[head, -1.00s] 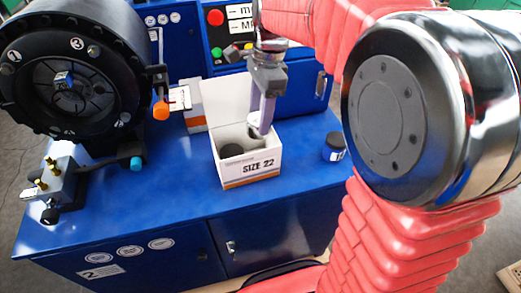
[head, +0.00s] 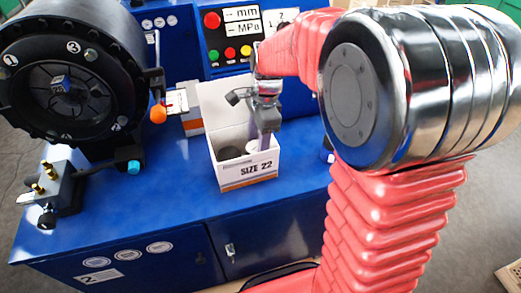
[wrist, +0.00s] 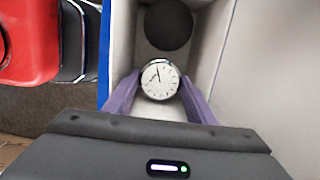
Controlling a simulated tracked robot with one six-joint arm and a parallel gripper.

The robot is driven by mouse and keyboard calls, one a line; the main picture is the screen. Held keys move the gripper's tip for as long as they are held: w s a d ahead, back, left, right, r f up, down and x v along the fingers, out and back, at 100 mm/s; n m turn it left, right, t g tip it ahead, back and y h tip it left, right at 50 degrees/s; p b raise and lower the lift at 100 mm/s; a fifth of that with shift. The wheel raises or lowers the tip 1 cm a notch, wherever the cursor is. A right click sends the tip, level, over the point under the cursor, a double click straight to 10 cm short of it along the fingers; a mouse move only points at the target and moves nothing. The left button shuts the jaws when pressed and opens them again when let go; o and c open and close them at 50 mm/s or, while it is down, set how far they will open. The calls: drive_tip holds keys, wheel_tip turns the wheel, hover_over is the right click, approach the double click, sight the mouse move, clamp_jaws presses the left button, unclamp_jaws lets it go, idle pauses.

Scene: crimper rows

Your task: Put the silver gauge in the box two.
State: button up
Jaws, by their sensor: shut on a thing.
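The silver gauge (wrist: 160,79) has a white round dial and sits between the purple fingers of my gripper (wrist: 160,90) in the wrist view. My gripper (head: 265,140) is shut on it, with its fingers reaching down into an open white box (head: 247,172) marked "SIZE 22". In the head view the gauge is hard to make out behind the box wall and fingers. A dark round disc (wrist: 168,24) lies in the same box, just beyond the gauge; it also shows in the head view (head: 229,153). No label reading "box two" is legible on the box.
The box stands on a blue bench (head: 180,195). A large black crimping head (head: 70,80) is at the left, with a brass-fitted block (head: 58,185) in front. A control panel (head: 235,35) is behind. An orange-and-white carton (head: 190,107) stands behind the box.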

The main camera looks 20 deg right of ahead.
drive_tip(key=shift+f, duration=1.55)
drive_tip(key=o, duration=1)
drive_tip(key=shift+f, duration=0.1)
drive_tip(key=shift+o, duration=0.2)
drive_tip(key=r, duration=0.4)
drive_tip(key=d+r, duration=0.1)
drive_tip(key=r, duration=0.7)
drive_tip(key=shift+d, duration=0.2)
drive_tip(key=shift+r, duration=0.1)
